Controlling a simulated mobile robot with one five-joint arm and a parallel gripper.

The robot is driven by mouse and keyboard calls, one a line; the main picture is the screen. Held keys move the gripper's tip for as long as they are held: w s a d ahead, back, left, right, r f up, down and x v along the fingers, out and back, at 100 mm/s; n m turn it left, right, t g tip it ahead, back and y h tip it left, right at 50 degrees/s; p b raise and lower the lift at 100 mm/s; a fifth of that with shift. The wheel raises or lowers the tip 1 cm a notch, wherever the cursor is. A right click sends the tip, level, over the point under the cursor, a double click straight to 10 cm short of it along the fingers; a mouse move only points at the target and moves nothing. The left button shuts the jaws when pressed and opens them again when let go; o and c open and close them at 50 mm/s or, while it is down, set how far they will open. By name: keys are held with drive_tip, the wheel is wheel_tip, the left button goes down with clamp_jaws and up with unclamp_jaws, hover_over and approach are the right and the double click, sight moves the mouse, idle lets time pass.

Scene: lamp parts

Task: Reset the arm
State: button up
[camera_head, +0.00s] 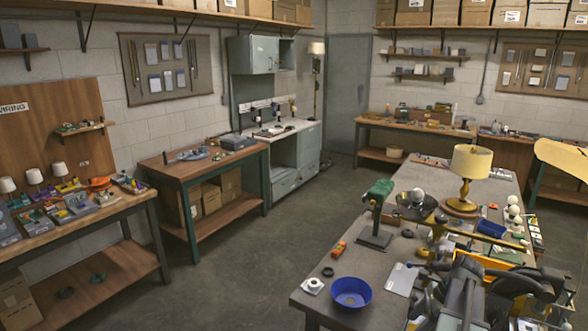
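My arm shows as yellow and black parts at the lower right of the head view, in front of the near workbench (318,292). The dark parts of my gripper (487,292) seem to be among them, low over the bench's right side. I cannot make out its fingertips or whether anything is between them. The arm hides the bench's front right part.
The near bench bears a blue bowl (351,293), a green-headed stand (377,215), a yellow-shaded lamp (470,165), a brass fixture (440,228) and a blue cylinder (491,229). Cluttered benches line the left and back walls. The floor (245,260) between is clear.

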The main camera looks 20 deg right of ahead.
drive_tip(key=w+a+n+g, duration=0.1)
drive_tip(key=w+a+n, duration=0.4)
drive_tip(key=a, duration=0.7)
drive_tip(key=w+a+n+g, duration=0.1)
drive_tip(key=w+a+n, duration=0.1)
drive_tip(key=w+a, duration=0.75)
drive_tip(key=s+a+f+n+h, duration=0.1)
drive_tip(key=s+a+n+h, duration=0.1)
drive_tip(key=a+n, duration=0.7)
drive_tip(key=s+a+f+n+h, duration=0.1)
drive_tip(key=a+n, duration=0.8)
drive_tip(key=a, duration=0.3)
drive_tip(key=shift+s+a+g+h, duration=0.15)
drive_tip(key=shift+s+g+h, duration=0.2)
drive_tip(key=shift+g+h, duration=0.05)
drive_tip(key=shift+c, duration=0.4)
